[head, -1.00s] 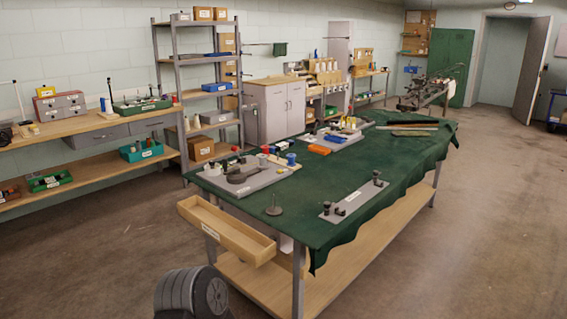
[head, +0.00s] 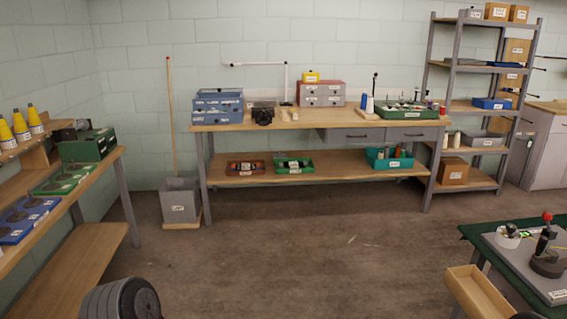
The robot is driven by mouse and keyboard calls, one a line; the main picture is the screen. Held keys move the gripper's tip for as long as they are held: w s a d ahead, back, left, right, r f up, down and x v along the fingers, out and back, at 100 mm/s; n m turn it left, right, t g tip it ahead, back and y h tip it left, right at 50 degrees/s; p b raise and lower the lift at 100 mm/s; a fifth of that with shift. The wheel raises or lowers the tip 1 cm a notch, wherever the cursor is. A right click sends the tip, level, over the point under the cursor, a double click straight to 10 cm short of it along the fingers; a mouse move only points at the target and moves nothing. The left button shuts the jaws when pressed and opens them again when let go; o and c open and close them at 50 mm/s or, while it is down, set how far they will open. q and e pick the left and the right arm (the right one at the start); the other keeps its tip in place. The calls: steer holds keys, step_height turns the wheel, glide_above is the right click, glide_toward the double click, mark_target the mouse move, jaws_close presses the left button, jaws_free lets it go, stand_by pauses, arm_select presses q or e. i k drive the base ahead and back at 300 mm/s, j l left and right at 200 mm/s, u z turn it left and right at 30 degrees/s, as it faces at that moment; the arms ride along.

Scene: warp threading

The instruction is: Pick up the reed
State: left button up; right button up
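I cannot make out a reed in the head view. A dark rounded part of my own arm shows at the bottom left edge, but neither gripper is in view. The corner of the green-covered table (head: 486,238) shows at the lower right, with a grey board (head: 532,277) carrying black fixtures and a red-topped knob on it. Most of that table lies outside the picture.
A wooden bench (head: 300,123) stands along the back wall with drawer boxes and trays. A shelf rack (head: 448,60) is right of it. A side bench (head: 105,170) with trays is at left. A grey bin (head: 180,200) stands between. An open drawer (head: 478,295) juts out lower right. The middle floor is clear.

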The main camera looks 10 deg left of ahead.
mark_target(250, 104)
steer(key=i+j+u, duration=0.1)
steer(key=i+u, duration=0.4)
steer(key=i, duration=1.45)
steer(key=i+j, duration=0.1)
steer(key=i, duration=3.95)
steer(key=l+z, duration=0.05)
steer(key=l, duration=0.1)
